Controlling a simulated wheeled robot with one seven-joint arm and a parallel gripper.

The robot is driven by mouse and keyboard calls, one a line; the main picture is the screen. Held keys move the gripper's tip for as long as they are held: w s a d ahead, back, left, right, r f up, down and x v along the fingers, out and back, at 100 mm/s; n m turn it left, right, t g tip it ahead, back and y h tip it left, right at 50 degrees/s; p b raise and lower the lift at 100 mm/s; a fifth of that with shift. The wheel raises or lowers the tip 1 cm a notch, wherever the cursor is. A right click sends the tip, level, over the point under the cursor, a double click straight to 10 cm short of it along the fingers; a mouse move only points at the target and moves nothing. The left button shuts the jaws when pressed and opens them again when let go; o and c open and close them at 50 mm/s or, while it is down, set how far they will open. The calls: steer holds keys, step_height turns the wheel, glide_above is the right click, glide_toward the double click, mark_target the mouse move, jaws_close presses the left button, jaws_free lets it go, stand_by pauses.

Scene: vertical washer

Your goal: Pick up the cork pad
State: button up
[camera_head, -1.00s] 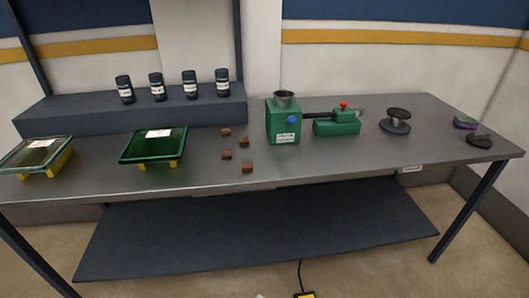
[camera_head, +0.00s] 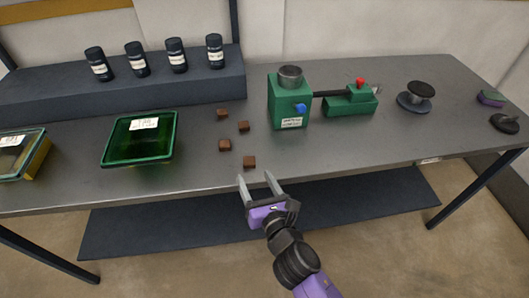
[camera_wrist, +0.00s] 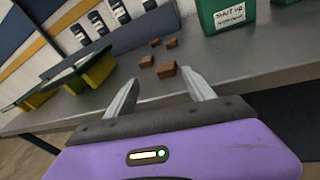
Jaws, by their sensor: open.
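Several small brown blocks, which look like cork pads, lie apart on the grey table. The nearest cork pad (camera_head: 249,162) is close to the front edge. The others are a left one (camera_head: 224,145), a right one (camera_head: 243,126) and a far one (camera_head: 222,114). My gripper (camera_head: 255,176) is open and empty. In the head view its fingertips appear just in front of the nearest pad, near the table's front edge. In the wrist view the nearest pad (camera_wrist: 165,69) shows just beyond and between the spread fingers (camera_wrist: 160,82), not touched.
A green tray (camera_head: 108,150) stands left of the pads, with another tray (camera_head: 40,160) farther left. A green box machine (camera_head: 289,105) and a green clamp-like device (camera_head: 349,103) stand to the right. Dark bottles (camera_head: 137,60) line a raised shelf (camera_head: 120,97) behind.

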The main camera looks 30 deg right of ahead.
mark_target(251, 162)
steer(key=shift+d+f+n, duration=0.1)
steer(key=shift+d+n, duration=0.15)
steer(key=shift+n, duration=0.55)
steer(key=shift+w, duration=0.1)
steer(key=shift+w+d+f, duration=0.1)
steer(key=shift+w, duration=0.5)
steer(key=shift+w+d+f, duration=0.1)
steer(key=shift+w, duration=0.5)
steer(key=w, duration=0.3)
steer(key=w+d+f, duration=0.1)
steer(key=shift+w, duration=0.4)
jaws_close()
